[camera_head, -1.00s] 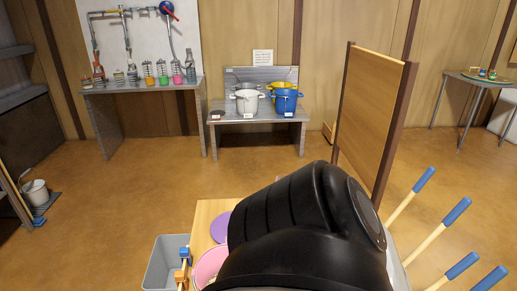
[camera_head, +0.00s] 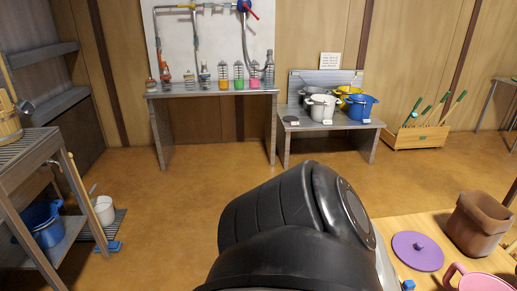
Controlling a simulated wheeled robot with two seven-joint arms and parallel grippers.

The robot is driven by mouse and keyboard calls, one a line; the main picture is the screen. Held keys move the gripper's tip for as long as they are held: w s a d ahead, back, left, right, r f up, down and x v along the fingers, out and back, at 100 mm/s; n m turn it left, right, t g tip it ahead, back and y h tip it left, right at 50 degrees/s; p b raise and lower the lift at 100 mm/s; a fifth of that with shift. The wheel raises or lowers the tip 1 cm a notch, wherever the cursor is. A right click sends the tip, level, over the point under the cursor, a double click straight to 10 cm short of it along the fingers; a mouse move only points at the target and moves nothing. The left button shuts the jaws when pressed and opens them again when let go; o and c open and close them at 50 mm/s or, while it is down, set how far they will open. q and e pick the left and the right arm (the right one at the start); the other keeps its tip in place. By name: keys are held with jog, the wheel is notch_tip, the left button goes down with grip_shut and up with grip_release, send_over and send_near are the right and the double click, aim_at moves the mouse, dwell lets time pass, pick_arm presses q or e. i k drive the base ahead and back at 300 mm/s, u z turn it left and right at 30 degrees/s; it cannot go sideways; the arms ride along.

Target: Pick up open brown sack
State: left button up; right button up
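The brown sack (camera_head: 480,224) stands upright with its open top facing up, on a light wooden table (camera_head: 398,229) at the lower right. A large black link of my own arm fills the lower middle of the view, left of the sack and apart from it in the picture. Neither of my grippers shows, so I see no fingers near the sack.
A purple lid (camera_head: 417,251) and a pink pot (camera_head: 478,281) are on the table near the sack. A shelf unit (camera_head: 30,150) stands at left. A bench with pots (camera_head: 330,133) and a planter box (camera_head: 415,136) stand at back. The floor between is open.

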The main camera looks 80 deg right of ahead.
aim_at(478, 222)
jog(key=i, duration=0.5)
jog(key=z, duration=2.45)
jog(key=i, duration=4.2)
jog(key=z, duration=3.2)
jog(key=i, duration=3.2)
jog(key=z, duration=1.7)
